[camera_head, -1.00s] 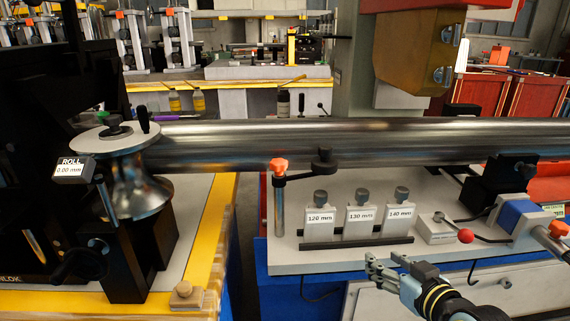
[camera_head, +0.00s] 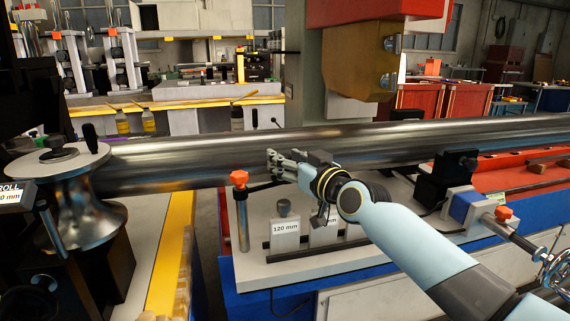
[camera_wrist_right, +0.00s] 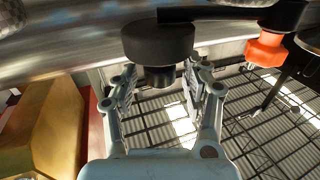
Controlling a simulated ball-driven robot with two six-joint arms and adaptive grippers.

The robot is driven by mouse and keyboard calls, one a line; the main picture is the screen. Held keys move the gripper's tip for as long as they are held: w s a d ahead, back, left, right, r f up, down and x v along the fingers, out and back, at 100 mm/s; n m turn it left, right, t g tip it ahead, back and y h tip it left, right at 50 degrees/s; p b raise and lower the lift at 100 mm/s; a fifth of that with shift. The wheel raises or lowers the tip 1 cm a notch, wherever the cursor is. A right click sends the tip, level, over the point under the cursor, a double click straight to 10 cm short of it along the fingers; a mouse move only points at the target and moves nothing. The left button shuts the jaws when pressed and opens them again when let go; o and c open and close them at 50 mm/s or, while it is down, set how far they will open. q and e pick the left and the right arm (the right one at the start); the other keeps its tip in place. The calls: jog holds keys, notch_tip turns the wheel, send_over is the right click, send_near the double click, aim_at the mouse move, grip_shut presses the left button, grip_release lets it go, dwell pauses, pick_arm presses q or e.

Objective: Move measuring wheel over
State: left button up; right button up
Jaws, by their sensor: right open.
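The measuring wheel, a dark round disc with a black stem (camera_wrist_right: 158,42), shows at the top middle of the right wrist view. It sits at the end of a dark swing arm (camera_head: 262,186) from a post with an orange knob (camera_head: 239,178); the knob also shows in the wrist view (camera_wrist_right: 264,48). My right gripper (camera_head: 272,161) is open, in front of the long steel tube (camera_head: 200,160). In the wrist view its two fingers (camera_wrist_right: 160,78) are spread either side of the stem; contact is unclear. In the head view the gripper hides the wheel. My left gripper is out of view.
A roller stand (camera_head: 84,210) carries the tube at the left. Gauge blocks, one marked 120 mm (camera_head: 286,232), stand below my right arm, which partly hides the others. A black support block (camera_head: 452,180) stands to the right.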

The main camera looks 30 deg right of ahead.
jog(key=shift+w, duration=0.45)
grip_shut()
